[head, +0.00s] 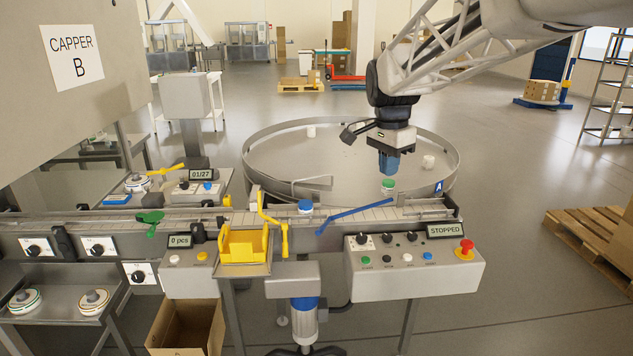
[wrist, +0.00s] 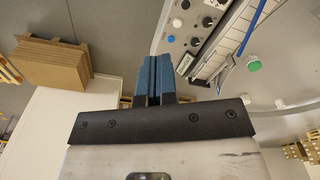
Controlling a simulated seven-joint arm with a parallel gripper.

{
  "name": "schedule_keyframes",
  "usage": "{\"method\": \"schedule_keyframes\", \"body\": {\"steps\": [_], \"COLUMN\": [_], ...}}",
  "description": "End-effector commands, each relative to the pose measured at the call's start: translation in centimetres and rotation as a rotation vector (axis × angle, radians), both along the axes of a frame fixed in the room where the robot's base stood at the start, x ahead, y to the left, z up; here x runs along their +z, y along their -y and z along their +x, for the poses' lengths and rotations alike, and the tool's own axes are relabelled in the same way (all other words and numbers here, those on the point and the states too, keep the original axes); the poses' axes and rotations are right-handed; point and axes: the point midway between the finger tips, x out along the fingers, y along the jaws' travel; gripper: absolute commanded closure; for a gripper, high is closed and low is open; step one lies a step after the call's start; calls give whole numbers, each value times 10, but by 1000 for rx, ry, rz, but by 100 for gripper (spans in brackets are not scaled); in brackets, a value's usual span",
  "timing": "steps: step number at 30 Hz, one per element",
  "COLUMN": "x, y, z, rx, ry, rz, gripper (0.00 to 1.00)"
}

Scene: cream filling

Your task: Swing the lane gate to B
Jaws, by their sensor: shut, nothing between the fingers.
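A blue bar (head: 355,213), which looks like the lane gate, lies slantwise over the conveyor. Its left end is at the near edge and its right end farther back. It also shows in the wrist view (wrist: 257,27). A blue plate marked A (head: 438,187) stands at the conveyor's right end; I see no matching B plate on the lane. My gripper (head: 388,170) points down above the back of the bar's right end, apart from it. Its blue fingers (wrist: 153,82) are together and empty. A green-lidded jar (head: 388,186) stands just below them in the head view.
A blue-lidded jar (head: 305,207) stands on the conveyor left of the bar. A yellow lever (head: 272,222) stands farther left. The round table (head: 300,160) behind carries a few white jars. A control box (head: 412,270) reading STOPPED, with a red button (head: 465,249), sits in front.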

Motion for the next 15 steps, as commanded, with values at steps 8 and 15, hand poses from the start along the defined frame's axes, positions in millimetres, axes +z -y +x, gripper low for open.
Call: {"method": "schedule_keyframes", "body": {"steps": [8, 15], "x": [-1, -6], "y": [6, 11], "z": [57, 104], "rx": [-177, -332], "ry": [-23, -42], "rz": [-6, -16], "gripper": [100, 100]}}
